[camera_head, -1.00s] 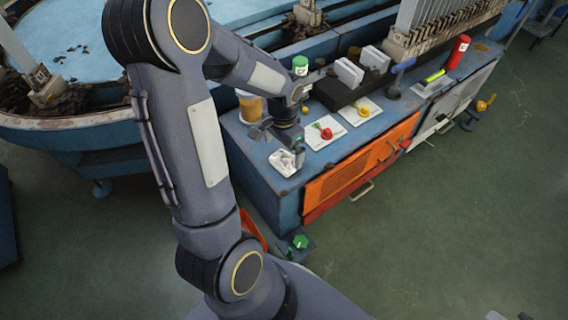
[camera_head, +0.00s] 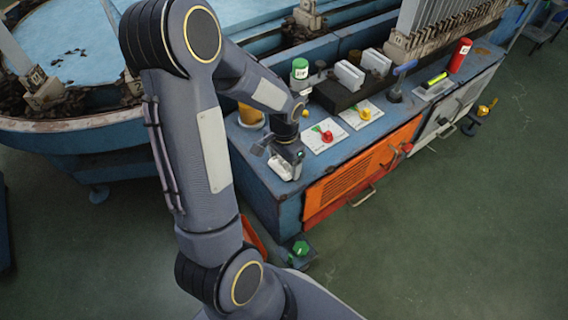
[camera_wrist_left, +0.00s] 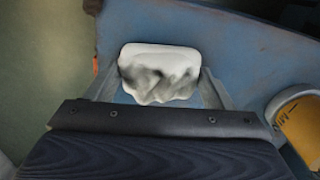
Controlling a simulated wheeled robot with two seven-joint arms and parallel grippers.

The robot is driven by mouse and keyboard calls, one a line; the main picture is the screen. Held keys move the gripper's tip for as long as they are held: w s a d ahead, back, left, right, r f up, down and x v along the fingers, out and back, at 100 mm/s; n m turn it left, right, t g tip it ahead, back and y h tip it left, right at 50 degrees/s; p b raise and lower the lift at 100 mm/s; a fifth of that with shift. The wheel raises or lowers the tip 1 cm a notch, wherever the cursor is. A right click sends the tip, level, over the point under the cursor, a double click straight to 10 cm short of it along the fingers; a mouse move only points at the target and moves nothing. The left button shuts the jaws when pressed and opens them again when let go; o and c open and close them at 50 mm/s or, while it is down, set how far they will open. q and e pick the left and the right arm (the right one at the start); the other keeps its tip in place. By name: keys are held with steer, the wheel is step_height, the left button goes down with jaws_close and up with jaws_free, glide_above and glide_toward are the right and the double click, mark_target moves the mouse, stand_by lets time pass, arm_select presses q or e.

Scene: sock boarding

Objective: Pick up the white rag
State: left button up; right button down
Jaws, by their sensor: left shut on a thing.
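The white rag (camera_wrist_left: 158,60) is a small crumpled cloth with grey smudges, shown between the two fingers of my left gripper (camera_wrist_left: 158,88) in the left wrist view. The fingers press on its left and right sides, and the gripper is shut on it. In the head view the rag (camera_head: 281,167) shows at the near left corner of the blue bench top (camera_head: 262,180), partly hidden by my left gripper (camera_head: 284,172). I cannot tell whether it is lifted clear of the surface. My right gripper is not in view.
A jar with amber contents (camera_head: 250,115) stands close behind the gripper. A green-capped bottle (camera_head: 300,72), panels with red (camera_head: 326,136) and yellow (camera_head: 364,113) knobs, a blue-handled tool (camera_head: 400,75) and a red can (camera_head: 459,55) stand along the bench.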

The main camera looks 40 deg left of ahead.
arm_select(q)
steer(key=shift+r, duration=0.5)
step_height(320, 180, up, 2)
steer(key=shift+r+p, duration=0.25)
steer(key=shift+p, duration=0.6)
steer(key=w+d+r+p, duration=0.3)
steer(key=d+r+p, duration=0.2)
steer(key=d+r, duration=0.4)
steer(key=d, duration=0.4)
steer(key=shift+w+d+r, duration=0.2)
steer(key=shift+d+r, duration=0.05)
steer(key=shift+d, duration=0.05)
